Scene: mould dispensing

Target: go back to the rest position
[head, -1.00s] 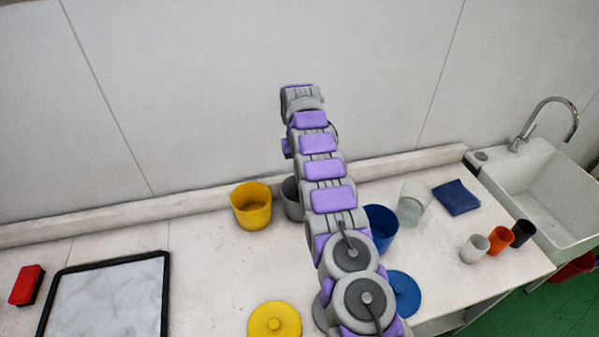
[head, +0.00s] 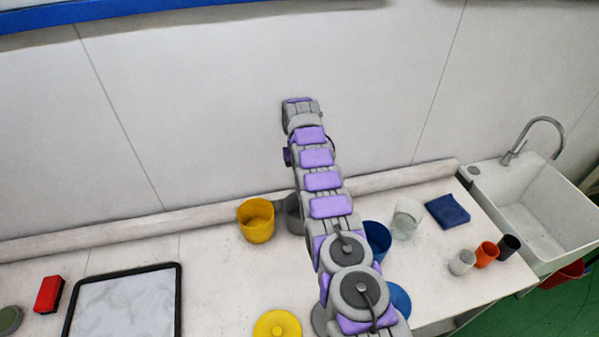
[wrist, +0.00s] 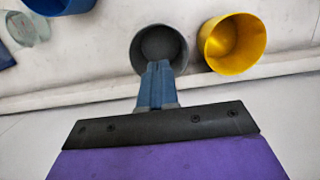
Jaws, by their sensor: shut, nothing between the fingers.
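My gripper (wrist: 156,84) shows in the wrist view with its blue-grey fingers together and nothing between them. In that view the fingertips overlap the near side of an open, empty-looking grey pot (wrist: 160,45); I cannot tell the height between them. In the head view my arm reaches up across the middle of the picture, and its far end stands in front of the white wall. The fingers are hidden there behind the arm. The arm also partly hides the grey pot (head: 293,215) and a blue pot (head: 377,240).
A yellow pot (head: 256,222), a clear glass (head: 405,220), a blue cloth (head: 447,211) and small white, orange and black cups stand on the bench. Yellow (head: 277,326) and blue lids lie nearer. A framed tray (head: 178,300) lies left, a sink (head: 530,215) right.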

